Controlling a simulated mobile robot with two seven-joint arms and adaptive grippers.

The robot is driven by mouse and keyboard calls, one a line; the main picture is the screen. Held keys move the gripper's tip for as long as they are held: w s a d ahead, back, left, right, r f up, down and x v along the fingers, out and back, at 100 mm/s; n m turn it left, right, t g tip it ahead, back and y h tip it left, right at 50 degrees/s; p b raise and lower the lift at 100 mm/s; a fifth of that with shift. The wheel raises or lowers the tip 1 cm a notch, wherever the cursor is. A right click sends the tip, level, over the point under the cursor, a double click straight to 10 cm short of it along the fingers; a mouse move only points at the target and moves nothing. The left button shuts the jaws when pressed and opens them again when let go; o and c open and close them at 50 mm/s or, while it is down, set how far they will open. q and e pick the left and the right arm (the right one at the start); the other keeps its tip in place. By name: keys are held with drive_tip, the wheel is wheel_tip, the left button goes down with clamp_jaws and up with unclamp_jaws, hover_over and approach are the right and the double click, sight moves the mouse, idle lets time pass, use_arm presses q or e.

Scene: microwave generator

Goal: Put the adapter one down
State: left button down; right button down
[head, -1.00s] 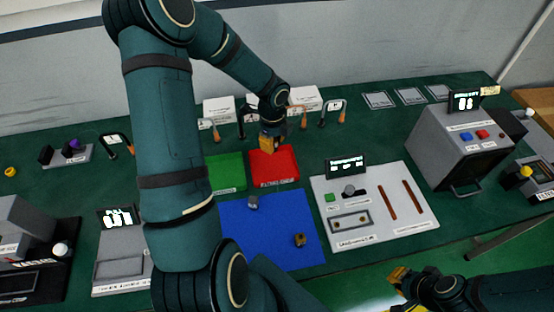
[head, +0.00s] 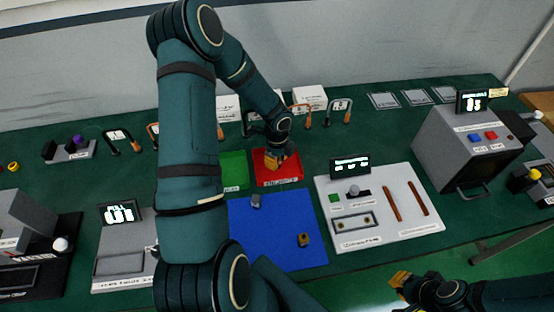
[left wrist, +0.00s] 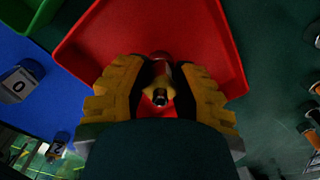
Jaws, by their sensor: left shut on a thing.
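My left gripper (head: 281,163) is over the red tray (head: 264,180) in the head view.
A blue mat (head: 275,232) holds two other small adapters, one grey (head: 256,200) and one brown (head: 304,240). A green tray (head: 234,165) is left of the red one. A panel with a small screen (head: 410,215) and a grey box-shaped machine (head: 440,150) stand to the right.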

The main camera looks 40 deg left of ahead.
use_arm(q)
drive_tip(key=shift+f, duration=0.2)
drive_tip(key=c, duration=0.8)
unclamp_jaws()
drive_tip(key=shift+r, duration=0.1)
drive_tip(key=shift+r, duration=0.2)
wheel_tip(320, 180, up, 12)
drive_tip(key=shift+f+p, duration=0.1)
drive_tip(key=shift+p, duration=0.85)
